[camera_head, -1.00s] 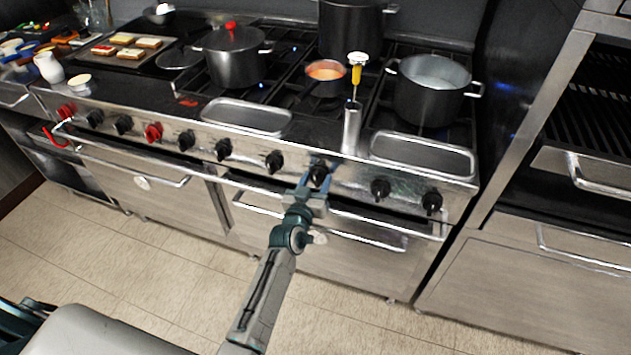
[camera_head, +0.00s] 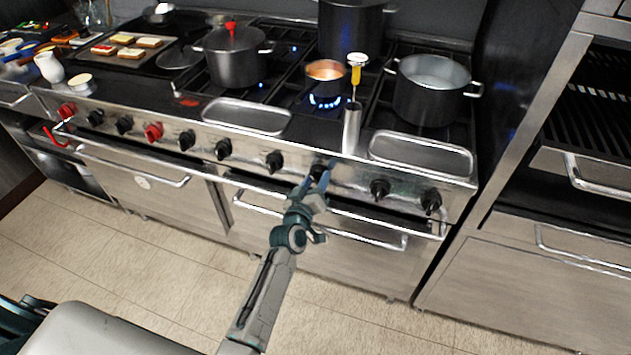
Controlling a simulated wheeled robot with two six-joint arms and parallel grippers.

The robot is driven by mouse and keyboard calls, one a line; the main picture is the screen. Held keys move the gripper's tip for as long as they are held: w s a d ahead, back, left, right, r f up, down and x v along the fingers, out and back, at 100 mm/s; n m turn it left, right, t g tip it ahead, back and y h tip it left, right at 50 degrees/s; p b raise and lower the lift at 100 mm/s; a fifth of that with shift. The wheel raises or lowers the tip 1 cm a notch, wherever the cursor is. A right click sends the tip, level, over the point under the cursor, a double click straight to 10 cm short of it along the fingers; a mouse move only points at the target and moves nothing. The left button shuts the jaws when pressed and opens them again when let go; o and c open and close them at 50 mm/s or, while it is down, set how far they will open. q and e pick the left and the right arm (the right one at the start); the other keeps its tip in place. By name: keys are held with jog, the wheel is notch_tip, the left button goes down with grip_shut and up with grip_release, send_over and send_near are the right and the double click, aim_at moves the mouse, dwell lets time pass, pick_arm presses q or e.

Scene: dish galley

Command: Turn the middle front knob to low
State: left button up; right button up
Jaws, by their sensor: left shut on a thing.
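The stove's front panel carries a row of knobs, and the black knob (camera_head: 318,171) right of the panel's centre is partly hidden by my gripper. My left gripper (camera_head: 316,183) is shut on this knob, with its fingers tilted around it. A small copper pan (camera_head: 325,70) stands on a burner behind the knob. A ring of blue flame (camera_head: 325,102) shows at the burner just in front of and below the pan. My right gripper is not in view.
Other black knobs (camera_head: 275,161) (camera_head: 380,188) sit close on both sides. An oven handle bar (camera_head: 385,226) runs below. A tall metal cylinder (camera_head: 352,128) with a yellow-handled tool stands above the panel. Large pots (camera_head: 431,92) occupy other burners. The floor in front is clear.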

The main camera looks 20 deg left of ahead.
pick_arm(q)
jog(key=o, duration=1)
jog(key=shift+s, duration=0.15)
jog(key=s+b, duration=0.1)
jog(key=s, duration=0.4)
jog(key=s+b, duration=0.1)
jog(key=s, duration=0.4)
jog(key=shift+s+a, duration=0.2)
jog(key=shift+s, duration=0.1)
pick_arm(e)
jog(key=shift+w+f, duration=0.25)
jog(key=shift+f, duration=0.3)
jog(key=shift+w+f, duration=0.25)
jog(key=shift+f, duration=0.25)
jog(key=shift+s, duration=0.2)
